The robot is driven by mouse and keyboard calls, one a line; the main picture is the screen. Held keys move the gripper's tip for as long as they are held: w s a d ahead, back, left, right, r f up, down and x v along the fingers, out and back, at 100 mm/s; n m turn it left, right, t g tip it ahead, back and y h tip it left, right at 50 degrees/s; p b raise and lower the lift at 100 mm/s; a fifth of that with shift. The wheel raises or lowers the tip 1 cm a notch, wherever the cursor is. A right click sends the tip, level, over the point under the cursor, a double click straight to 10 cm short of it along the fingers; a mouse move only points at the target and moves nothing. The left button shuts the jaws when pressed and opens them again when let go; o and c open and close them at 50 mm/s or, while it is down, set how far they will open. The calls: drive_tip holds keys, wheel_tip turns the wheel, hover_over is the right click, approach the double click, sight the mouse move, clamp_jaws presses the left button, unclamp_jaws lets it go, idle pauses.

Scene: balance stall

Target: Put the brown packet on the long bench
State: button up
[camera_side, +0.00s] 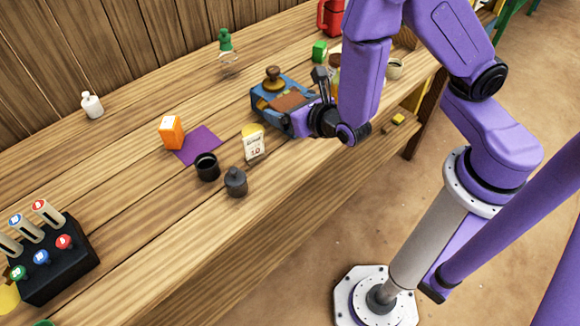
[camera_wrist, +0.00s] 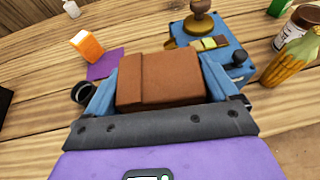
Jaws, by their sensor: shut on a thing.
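The brown packet (camera_wrist: 160,80) is a flat-topped, reddish-brown block with a folded edge. It sits between the two blue fingers of my gripper (camera_wrist: 160,90), which is shut on it. In the side view the packet (camera_side: 288,101) shows as a brown patch at my gripper (camera_side: 292,110), in front of the blue device and partly overlapping it. Whether the packet touches the device or the bench cannot be told. The long bench (camera_side: 150,235) is the wooden plank top running across the side view, beneath the gripper.
The blue device (camera_wrist: 197,32) with a brass knob stands just beyond the packet. An orange carton (camera_side: 171,132), purple mat (camera_side: 198,146), black cup (camera_side: 207,167), dark weight (camera_side: 236,182) and price card (camera_side: 253,143) stand nearby. Bare planks lie left of the carton.

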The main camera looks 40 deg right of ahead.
drive_tip(key=n+y, duration=0.1)
hover_over(290, 169)
wheel_tip(290, 169, down, 5)
drive_tip(key=shift+y, duration=0.3)
drive_tip(key=shift+f, duration=4.2)
drive_tip(key=shift+f, duration=0.1)
drive_tip(key=o, duration=1)
drive_tip(key=shift+c, duration=0.2)
